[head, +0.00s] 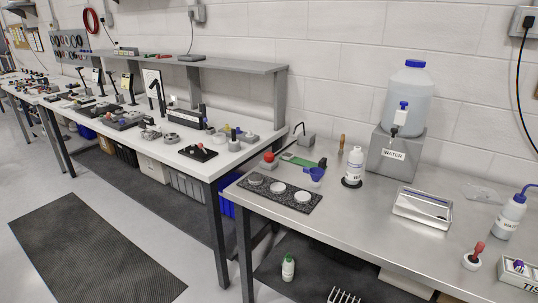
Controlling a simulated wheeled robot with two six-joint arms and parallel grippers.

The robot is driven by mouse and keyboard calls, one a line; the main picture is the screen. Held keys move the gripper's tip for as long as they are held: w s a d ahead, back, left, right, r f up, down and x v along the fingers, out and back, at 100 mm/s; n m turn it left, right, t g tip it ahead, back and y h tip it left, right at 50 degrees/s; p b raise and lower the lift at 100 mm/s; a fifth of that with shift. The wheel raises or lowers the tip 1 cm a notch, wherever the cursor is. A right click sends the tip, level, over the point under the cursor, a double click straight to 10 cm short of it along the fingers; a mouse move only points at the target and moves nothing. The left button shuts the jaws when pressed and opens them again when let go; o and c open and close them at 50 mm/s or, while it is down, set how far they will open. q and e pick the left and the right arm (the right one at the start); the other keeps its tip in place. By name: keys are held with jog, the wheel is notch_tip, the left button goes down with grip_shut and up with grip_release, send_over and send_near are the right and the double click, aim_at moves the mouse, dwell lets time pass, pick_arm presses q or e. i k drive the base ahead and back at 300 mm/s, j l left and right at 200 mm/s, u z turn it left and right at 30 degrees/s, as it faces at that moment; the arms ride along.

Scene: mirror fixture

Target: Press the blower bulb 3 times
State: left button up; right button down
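No part of either gripper shows in the head view. No thing here is plainly labelled as the blower bulb. A red, bulb-like piece (478,249) stands upright in a small white base at the right front of the steel table. A round red ball (269,157) sits on a grey block near the left back of the same table. I cannot tell which of the two, if either, is the blower bulb. Nothing touches either one.

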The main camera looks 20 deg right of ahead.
aim_at(268, 156)
jog(key=i+j+z, duration=0.3)
jog(key=i+j, duration=0.5)
jog(key=i, duration=0.4)
jog(key=i+j+z, duration=0.25)
jog(key=i+j, duration=0.8)
jog(key=i, duration=0.05)
